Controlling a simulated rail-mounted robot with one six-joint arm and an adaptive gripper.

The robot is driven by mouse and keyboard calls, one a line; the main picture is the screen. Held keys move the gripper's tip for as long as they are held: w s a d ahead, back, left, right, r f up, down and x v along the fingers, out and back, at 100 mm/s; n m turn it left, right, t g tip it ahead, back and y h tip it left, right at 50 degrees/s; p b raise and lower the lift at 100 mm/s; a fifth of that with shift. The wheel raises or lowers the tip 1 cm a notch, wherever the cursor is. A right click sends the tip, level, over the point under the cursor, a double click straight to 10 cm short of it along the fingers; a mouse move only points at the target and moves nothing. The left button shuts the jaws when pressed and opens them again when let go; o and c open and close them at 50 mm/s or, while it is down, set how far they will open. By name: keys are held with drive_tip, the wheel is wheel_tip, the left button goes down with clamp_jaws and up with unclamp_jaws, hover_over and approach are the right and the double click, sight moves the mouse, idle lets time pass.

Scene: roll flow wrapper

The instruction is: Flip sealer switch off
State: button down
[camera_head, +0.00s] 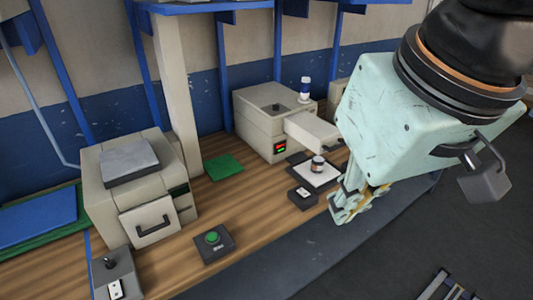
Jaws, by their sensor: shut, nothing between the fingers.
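A grey switch box (113,277) with a short black lever and a white plate stands at the lower left edge of the bench. A small dark box (303,197) with a pale plate lies near the bench's front edge, left of my gripper. I cannot read either plate, so I cannot tell which is the sealer switch. My gripper (342,211) is shut and empty, pointing down at the right, close to the bench's front edge. It appears apart from the small dark box and is far from the lever box.
A beige machine (107,206) with a handled front stands at left. Another machine (252,130) with a red-green display and an open drawer stands behind. A green button box (213,243) sits at the front edge. A small jar (317,165) stands on a pale pad.

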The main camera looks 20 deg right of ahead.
drive_tip(key=shift+w, duration=0.15)
drive_tip(key=w+d+f+m+g+p, duration=0.1)
drive_tip(key=w+d+m, duration=0.25)
drive_tip(key=w, duration=0.75)
drive_tip(key=w+d+f+m+g+p, duration=0.15)
drive_tip(key=w+m, duration=0.25)
drive_tip(key=w, duration=0.8)
drive_tip(key=w+d+f+m+g, duration=0.1)
drive_tip(key=w+d+f+m, duration=0.2)
drive_tip(key=w+f, duration=0.6)
drive_tip(key=w+d+f+m+g+p, duration=0.1)
drive_tip(key=w+d+f+m+g, duration=0.1)
drive_tip(key=w+d+f+m, duration=0.2)
drive_tip(key=shift+w+d+f+p, duration=0.3)
drive_tip(key=shift+w+d+f, duration=1.35)
drive_tip(key=shift+w+f, duration=1.85)
drive_tip(key=shift+s+f, duration=0.35)
drive_tip(key=shift+f, duration=0.15)
